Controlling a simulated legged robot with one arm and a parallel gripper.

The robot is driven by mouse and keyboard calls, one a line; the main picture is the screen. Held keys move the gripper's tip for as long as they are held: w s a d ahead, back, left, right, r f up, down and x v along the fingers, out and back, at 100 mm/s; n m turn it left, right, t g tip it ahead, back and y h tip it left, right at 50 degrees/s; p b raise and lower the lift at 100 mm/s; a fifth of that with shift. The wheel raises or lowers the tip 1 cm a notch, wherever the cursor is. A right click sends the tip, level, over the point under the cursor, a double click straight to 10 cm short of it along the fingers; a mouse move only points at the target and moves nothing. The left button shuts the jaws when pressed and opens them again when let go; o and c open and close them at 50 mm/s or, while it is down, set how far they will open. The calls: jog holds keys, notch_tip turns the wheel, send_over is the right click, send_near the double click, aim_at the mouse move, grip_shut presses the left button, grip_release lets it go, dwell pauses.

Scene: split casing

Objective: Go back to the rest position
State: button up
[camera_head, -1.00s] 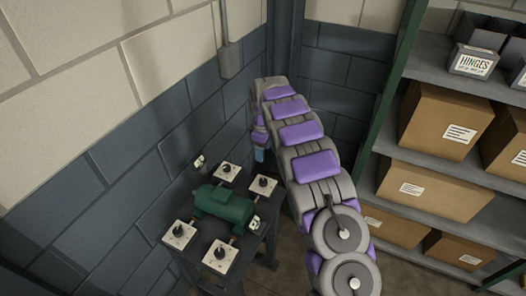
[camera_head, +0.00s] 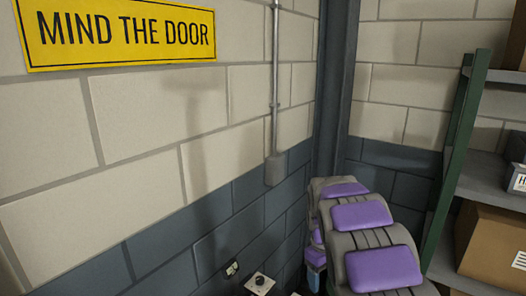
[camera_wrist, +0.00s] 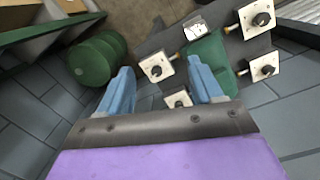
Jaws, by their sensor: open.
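My gripper (camera_wrist: 163,88) is open in the wrist view, its two blue fingers wide apart with nothing held between them. Beyond the right finger, the green casing (camera_wrist: 208,55) rests on a dark stand, partly hidden by that finger. White plates with black knobs (camera_wrist: 262,19) stand around it. In the head view, part of my gripper (camera_head: 315,258) shows blue, mostly hidden beside my grey and purple arm. One white plate with a knob (camera_head: 260,284) shows at the bottom edge; the casing is out of that view.
A green drum (camera_wrist: 98,60) stands on the floor left of the fingers in the wrist view. A shelf rack with a green post (camera_head: 460,160) and a cardboard box (camera_head: 490,245) is at the right. Walls, a conduit (camera_head: 275,80) and a yellow sign (camera_head: 120,30) border the left.

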jog(key=s+a+m+b, duration=0.1)
jog(key=s+m, duration=0.1)
jog(key=s, duration=1.1)
jog(key=s+f+m+b, duration=0.1)
jog(key=s+m+b, duration=0.1)
jog(key=s, duration=1.1)
jog(key=s+a+f+m+g+b, duration=0.1)
jog(key=s+m+b, duration=0.1)
jog(key=s, duration=1.1)
jog(key=shift+s+a+m+y, duration=0.3)
jog(key=shift+m+y, duration=0.1)
